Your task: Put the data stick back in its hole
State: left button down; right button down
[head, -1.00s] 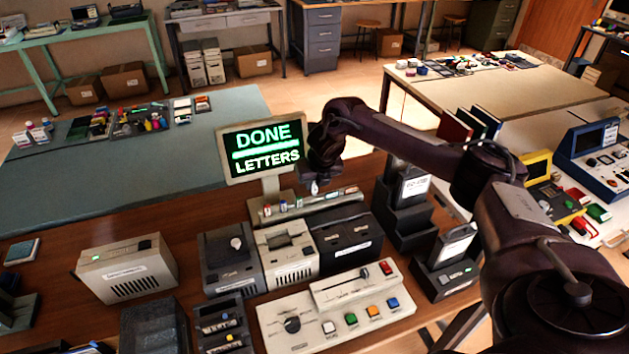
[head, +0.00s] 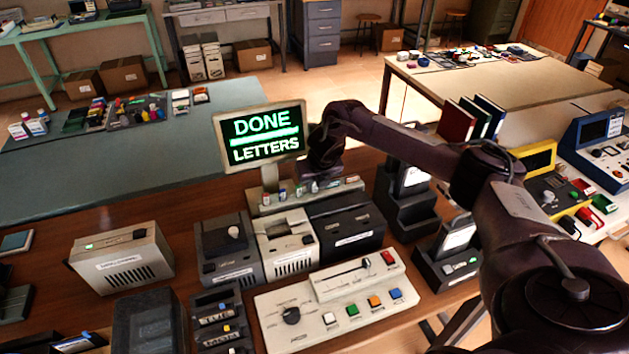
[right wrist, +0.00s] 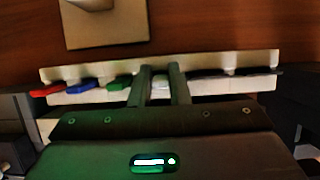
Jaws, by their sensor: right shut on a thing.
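The long pale rack (head: 340,189) stands behind the machines on the brown table, below the screen. It also shows in the right wrist view (right wrist: 262,58). Red (right wrist: 46,90), blue (right wrist: 80,88) and green (right wrist: 118,82) sticks sit in a row in it. My right gripper (right wrist: 160,72) is shut on a white data stick (right wrist: 160,84), in line with the row, right of the green one. In the head view this gripper (head: 318,178) is low at the rack. The stick's lower end is hidden, so I cannot tell how deep it sits. My left gripper is not in view.
A screen (head: 262,136) reads "DONE LETTERS". Grey, white and black machines (head: 283,240) stand close in front of the rack. A dark stepped stand (head: 402,210) is to its right. A control panel (head: 335,305) with coloured buttons is nearer. Bare table lies left of the screen.

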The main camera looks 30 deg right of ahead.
dwell(0.3)
jog(key=c, duration=1.3)
grip_release()
notch_tip(320, 180, up, 8)
jog(key=p, duration=0.6)
